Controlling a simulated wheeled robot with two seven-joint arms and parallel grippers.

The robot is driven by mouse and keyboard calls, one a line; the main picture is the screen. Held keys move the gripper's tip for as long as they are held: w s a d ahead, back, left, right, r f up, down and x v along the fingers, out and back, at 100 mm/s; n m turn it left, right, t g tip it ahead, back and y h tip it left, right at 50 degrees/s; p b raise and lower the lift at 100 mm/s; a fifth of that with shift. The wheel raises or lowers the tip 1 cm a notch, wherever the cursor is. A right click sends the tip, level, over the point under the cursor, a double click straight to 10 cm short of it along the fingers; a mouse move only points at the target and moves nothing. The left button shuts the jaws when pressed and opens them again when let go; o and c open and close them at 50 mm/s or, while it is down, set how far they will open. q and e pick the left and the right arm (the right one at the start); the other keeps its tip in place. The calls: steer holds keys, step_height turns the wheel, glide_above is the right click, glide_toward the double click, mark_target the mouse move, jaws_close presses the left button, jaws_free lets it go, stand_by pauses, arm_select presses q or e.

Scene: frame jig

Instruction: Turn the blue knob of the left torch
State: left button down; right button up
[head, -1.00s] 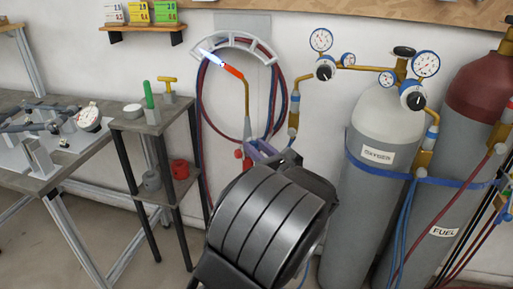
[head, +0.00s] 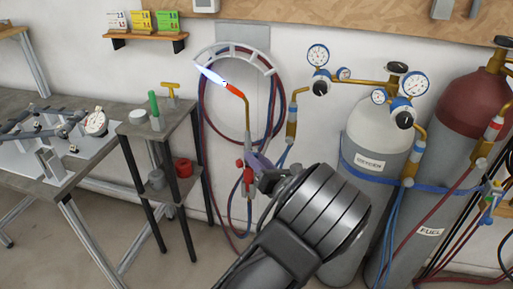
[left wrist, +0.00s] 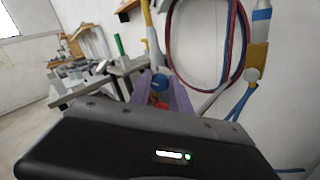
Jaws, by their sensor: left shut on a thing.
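The left torch (head: 247,113) stands upright against the wall with an orange-red tip and a white-blue flame (head: 208,72) pointing up left. Its red knob (head: 240,163) sticks out on the left of its body. In the head view the fingers mostly hide the blue knob. My right gripper is not in view.
A grey oxygen cylinder (head: 365,190) and a red-topped fuel cylinder (head: 472,105) with gauges and hoses stand at right. A curved hose rack (head: 237,52) is above. A small stand (head: 160,128) and a workbench (head: 40,175) are at left.

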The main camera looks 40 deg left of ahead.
arm_select(q)
steer(key=c, duration=1.2)
jaws_free()
steer(key=v, duration=0.7)
steer(key=shift+d+b, duration=0.3)
steer(key=shift+d, duration=0.1)
steer(key=shift+s, duration=0.15)
